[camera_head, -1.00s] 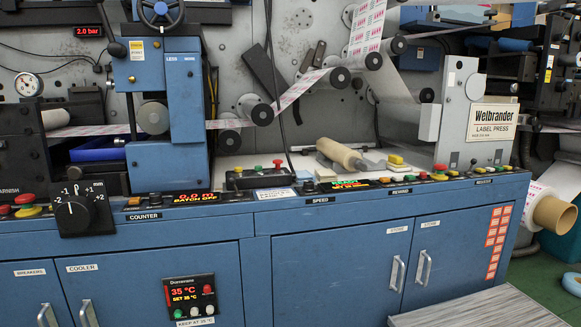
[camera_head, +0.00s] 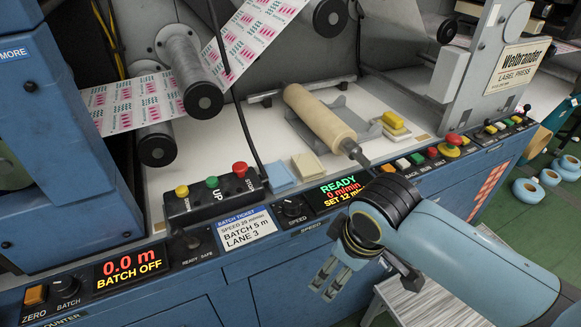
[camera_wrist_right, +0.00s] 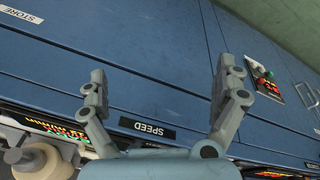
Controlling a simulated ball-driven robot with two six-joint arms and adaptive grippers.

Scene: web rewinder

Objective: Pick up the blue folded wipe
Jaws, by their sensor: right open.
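The blue folded wipe (camera_head: 279,177) lies flat on the white shelf of the machine in the head view, just behind the black control strip. A cream folded wipe (camera_head: 309,167) lies right beside it. My right gripper (camera_head: 330,282) hangs in front of the blue cabinet, below and to the right of the blue wipe, well apart from it. The right wrist view shows its two fingers (camera_wrist_right: 161,78) spread wide with nothing between them. The blue wipe does not show in the right wrist view. My left gripper is not in view.
A cream roll (camera_head: 322,118) rests on a grey cradle, right of the wipes. A button box (camera_head: 213,194) stands to their left. The speed knob (camera_head: 294,209) and lit display (camera_head: 340,192) are in front. Yellow and white pads (camera_head: 394,125) lie farther right. Printed web (camera_head: 250,40) hangs above.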

